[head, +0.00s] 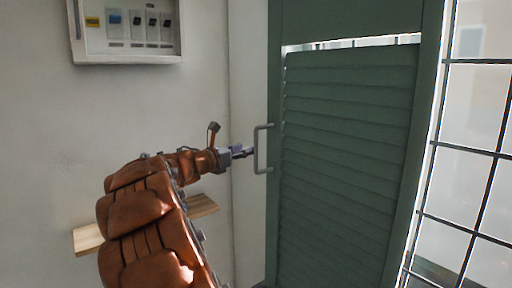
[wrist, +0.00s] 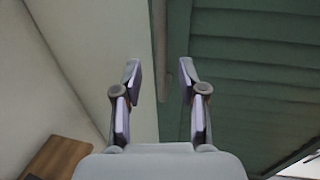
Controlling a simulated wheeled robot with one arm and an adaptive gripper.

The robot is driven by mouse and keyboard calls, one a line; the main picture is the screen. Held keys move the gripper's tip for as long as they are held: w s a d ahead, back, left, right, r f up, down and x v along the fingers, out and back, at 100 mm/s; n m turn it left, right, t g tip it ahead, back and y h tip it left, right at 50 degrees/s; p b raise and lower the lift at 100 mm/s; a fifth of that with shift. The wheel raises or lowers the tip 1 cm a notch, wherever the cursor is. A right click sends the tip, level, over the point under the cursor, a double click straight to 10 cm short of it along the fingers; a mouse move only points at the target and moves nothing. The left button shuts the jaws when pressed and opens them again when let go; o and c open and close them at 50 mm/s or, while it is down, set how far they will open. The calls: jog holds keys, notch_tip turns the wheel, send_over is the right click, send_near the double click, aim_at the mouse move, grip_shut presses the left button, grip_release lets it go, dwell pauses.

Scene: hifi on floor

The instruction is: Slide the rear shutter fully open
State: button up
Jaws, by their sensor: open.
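The green louvred shutter (head: 345,150) stands upright at the centre right of the head view. Its slats (wrist: 255,75) fill the upper right of the wrist view. A grey C-shaped handle (head: 257,150) is fixed upright near its left edge. My gripper (head: 248,152) is just left of the handle at mid-height, pointing toward it. In the wrist view my gripper (wrist: 160,78) has its two fingers spread apart, with the shutter's edge area beyond them. I cannot tell whether the handle lies between the fingers or whether they touch it.
A white wall box with switches (head: 128,28) hangs at the upper left. A wooden shelf (head: 88,239) juts from the wall behind my arm, and shows at lower left in the wrist view (wrist: 58,155). A dark-barred window grid (head: 470,150) is at the right.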

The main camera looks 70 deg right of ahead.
aim_at(255, 146)
jog(key=shift+p+x, duration=0.75)
jog(key=shift+x, duration=2.75)
jog(key=shift+c, duration=0.3)
grip_shut()
